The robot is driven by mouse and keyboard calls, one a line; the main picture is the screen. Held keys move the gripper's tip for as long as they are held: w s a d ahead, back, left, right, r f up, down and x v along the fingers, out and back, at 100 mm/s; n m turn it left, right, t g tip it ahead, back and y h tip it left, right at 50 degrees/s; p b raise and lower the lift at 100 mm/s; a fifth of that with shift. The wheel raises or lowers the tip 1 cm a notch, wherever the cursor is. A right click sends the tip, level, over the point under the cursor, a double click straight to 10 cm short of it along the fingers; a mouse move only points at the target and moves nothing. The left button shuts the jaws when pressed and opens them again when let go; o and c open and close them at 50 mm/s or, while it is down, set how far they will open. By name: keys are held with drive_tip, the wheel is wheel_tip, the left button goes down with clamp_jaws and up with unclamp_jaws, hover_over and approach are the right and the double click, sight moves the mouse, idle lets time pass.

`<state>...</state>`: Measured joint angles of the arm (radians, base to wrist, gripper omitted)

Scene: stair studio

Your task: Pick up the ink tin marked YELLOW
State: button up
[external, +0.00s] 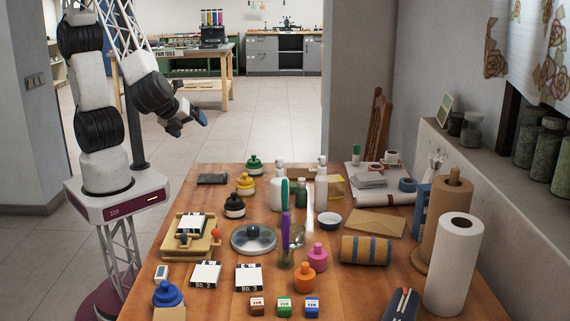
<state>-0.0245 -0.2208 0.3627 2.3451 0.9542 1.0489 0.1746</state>
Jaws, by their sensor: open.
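Each has a small white label with dark print, too small to read, so I cannot tell which one, if any, is marked YELLOW. A rounded yellow container (245,184) stands farther back, between a green one (255,165) and a black one (235,206); I see no readable marking on it. My gripper (192,122) is open and empty, raised beyond the table's far left corner, far from the tins.
A striped roll (366,250) and tall paper roll (453,265) are at right. Bare wood (355,285) shows right of the tins.

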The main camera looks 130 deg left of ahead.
drive_tip(key=w+a+f+m+t+y, duration=0.1)
drive_tip(key=w+a+f+m+y, duration=0.3)
drive_tip(key=f, duration=0.4)
drive_tip(key=m+t, duration=0.2)
drive_tip(key=m, duration=0.4)
approach(245, 179)
drive_tip(key=shift+s+a+f, duration=0.25)
drive_tip(key=shift+a+f, duration=0.05)
drive_tip(key=shift+a, duration=0.25)
drive_tip(key=shift+s+a+f, duration=0.3)
drive_tip(key=shift+a, duration=0.25)
drive_tip(key=shift+w+f+m+t, duration=0.25)
drive_tip(key=shift+f+m+t, duration=0.25)
drive_tip(key=shift+f+m, duration=0.15)
drive_tip(key=shift+x, duration=1.3)
drive_tip(key=shift+a, duration=0.1)
drive_tip(key=shift+x, duration=2.5)
drive_tip(key=shift+r, duration=0.1)
drive_tip(key=shift+c, duration=0.2)
